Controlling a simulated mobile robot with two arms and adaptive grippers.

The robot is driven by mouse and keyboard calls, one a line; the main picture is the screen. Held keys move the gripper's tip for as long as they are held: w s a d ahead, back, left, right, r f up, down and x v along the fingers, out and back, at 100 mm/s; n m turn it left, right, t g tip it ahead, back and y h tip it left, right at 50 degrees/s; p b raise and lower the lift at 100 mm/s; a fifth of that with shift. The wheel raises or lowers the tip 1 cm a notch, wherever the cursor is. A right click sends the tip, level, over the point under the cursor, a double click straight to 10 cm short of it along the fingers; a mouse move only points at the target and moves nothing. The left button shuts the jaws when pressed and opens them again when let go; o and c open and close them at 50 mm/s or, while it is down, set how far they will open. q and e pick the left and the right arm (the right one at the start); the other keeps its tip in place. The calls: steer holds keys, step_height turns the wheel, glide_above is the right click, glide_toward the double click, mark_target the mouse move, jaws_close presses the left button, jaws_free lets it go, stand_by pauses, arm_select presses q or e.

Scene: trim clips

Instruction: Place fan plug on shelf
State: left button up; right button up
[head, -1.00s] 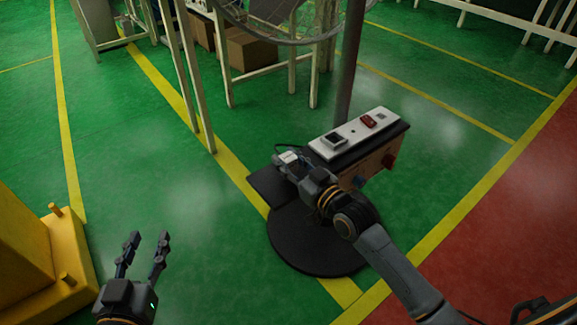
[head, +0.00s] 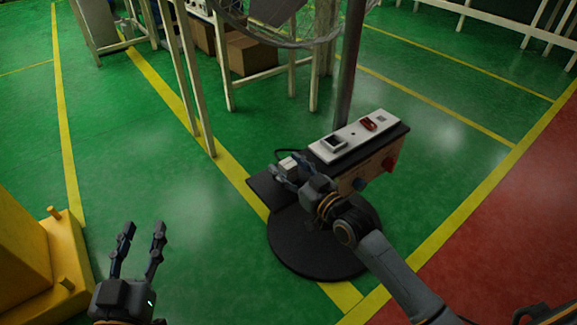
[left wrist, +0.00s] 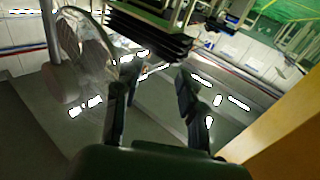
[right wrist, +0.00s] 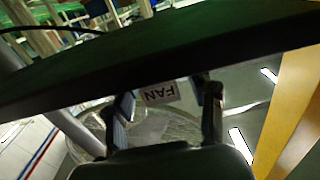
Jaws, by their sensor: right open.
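The white fan plug (head: 289,164) is at the small black shelf (head: 262,186) on the left side of the control box. It appears to rest there, though the gripper partly hides the contact. My right gripper (head: 287,171) is open, with its fingers spread around the plug. My left gripper (head: 143,229) is open and empty over the green floor at the lower left. Its spread fingers also show in the left wrist view (left wrist: 152,95).
The control box (head: 362,165) has a white top panel with a socket and a red switch. A dark pole (head: 349,75) rises behind it, and a round black base (head: 315,245) lies below. A yellow structure (head: 25,250) stands at the left. White table legs (head: 190,80) stand behind.

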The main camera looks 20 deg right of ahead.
steer(key=shift+r, duration=0.2)
steer(key=p+v, duration=0.3)
steer(key=v, duration=0.9)
arm_select(q)
steer(key=s+a+f+g+y, duration=0.1)
steer(key=s+f+g, duration=0.1)
steer(key=f, duration=0.3)
steer(key=s+a+f+g+y, duration=0.1)
steer(key=s+f+g, duration=0.1)
steer(key=f+g, duration=0.2)
steer(key=shift+s+a+f+g, duration=0.25)
steer(key=shift+a+f+g, duration=0.15)
steer(key=shift+f, duration=0.35)
arm_select(e)
steer(key=s+a+f+g+h, duration=0.1)
steer(key=s+a+g+h, duration=0.1)
steer(key=s+g, duration=0.1)
steer(key=s+a+f+m+g+h, duration=0.1)
steer(key=s+a+f+g+h, duration=0.1)
steer(key=s, duration=0.4)
steer(key=shift+s+a+m+g, duration=0.25)
steer(key=shift+a+m+g, duration=0.05)
steer(key=shift+a+g, duration=0.2)
steer(key=shift+f, duration=0.1)
